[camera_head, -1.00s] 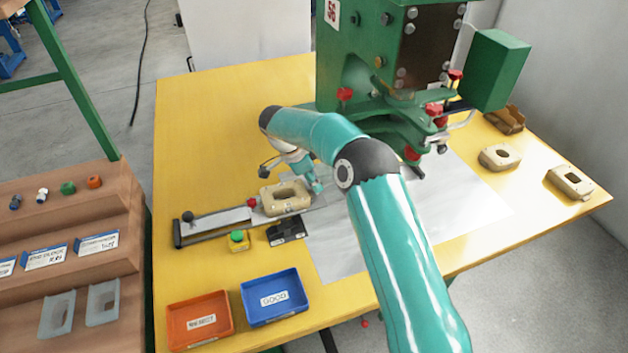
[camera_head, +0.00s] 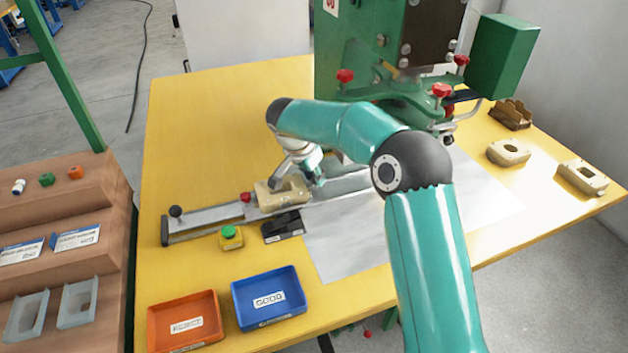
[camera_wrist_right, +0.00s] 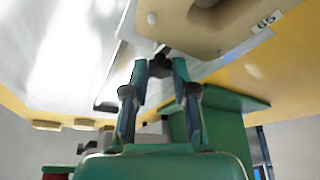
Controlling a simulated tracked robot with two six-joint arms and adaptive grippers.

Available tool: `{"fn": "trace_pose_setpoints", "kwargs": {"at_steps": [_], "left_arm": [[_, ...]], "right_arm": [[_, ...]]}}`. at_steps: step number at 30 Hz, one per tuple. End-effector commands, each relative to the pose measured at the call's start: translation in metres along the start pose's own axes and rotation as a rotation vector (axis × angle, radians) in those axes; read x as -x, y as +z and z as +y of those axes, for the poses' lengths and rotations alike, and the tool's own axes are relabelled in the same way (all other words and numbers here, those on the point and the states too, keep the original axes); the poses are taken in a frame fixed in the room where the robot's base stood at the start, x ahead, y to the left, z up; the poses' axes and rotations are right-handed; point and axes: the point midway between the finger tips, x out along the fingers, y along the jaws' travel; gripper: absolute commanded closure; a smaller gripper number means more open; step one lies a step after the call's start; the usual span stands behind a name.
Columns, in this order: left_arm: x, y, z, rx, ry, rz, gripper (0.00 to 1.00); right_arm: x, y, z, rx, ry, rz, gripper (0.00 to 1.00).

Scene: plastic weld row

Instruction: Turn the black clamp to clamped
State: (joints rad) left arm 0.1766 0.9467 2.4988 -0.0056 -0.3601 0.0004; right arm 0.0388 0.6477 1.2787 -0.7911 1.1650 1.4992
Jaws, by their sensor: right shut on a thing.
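My right gripper (camera_head: 319,180) is at the far right end of the beige housing (camera_head: 284,194) on the slide fixture (camera_head: 210,216). In the right wrist view its fingers (camera_wrist_right: 160,66) are shut on a small dark piece (camera_wrist_right: 160,60) beside the beige housing (camera_wrist_right: 205,25). This dark piece appears to be the black clamp's handle; most of it is hidden by the fingers, and I cannot tell its angle. In the head view my own wrist covers the clamp. My left gripper is not in view.
The green welding machine (camera_head: 388,60) stands close behind my right arm. A red knob (camera_head: 246,197) and a black knob (camera_head: 176,211) are on the fixture. A green button box (camera_head: 231,238), black block (camera_head: 283,227), blue bin (camera_head: 268,297) and orange bin (camera_head: 185,320) lie in front.

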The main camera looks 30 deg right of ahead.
Motion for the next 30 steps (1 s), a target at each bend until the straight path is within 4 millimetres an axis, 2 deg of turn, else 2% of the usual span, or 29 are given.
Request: {"fn": "trace_pose_setpoints", "kwargs": {"at_steps": [17,18,22,30], "left_arm": [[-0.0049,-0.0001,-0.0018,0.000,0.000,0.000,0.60],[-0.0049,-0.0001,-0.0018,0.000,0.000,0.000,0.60],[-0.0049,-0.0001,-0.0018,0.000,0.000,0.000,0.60],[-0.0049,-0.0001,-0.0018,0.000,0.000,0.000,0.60]], "right_arm": [[0.0010,-0.0004,-0.0003,0.048,-0.023,0.001,1.00],[0.0010,-0.0004,-0.0003,0.048,-0.023,0.001,0.72],[0.0009,-0.0003,-0.0001,0.048,-0.022,0.000,0.50],[0.0006,0.0001,0.0000,0.047,-0.021,-0.001,0.48]]}}
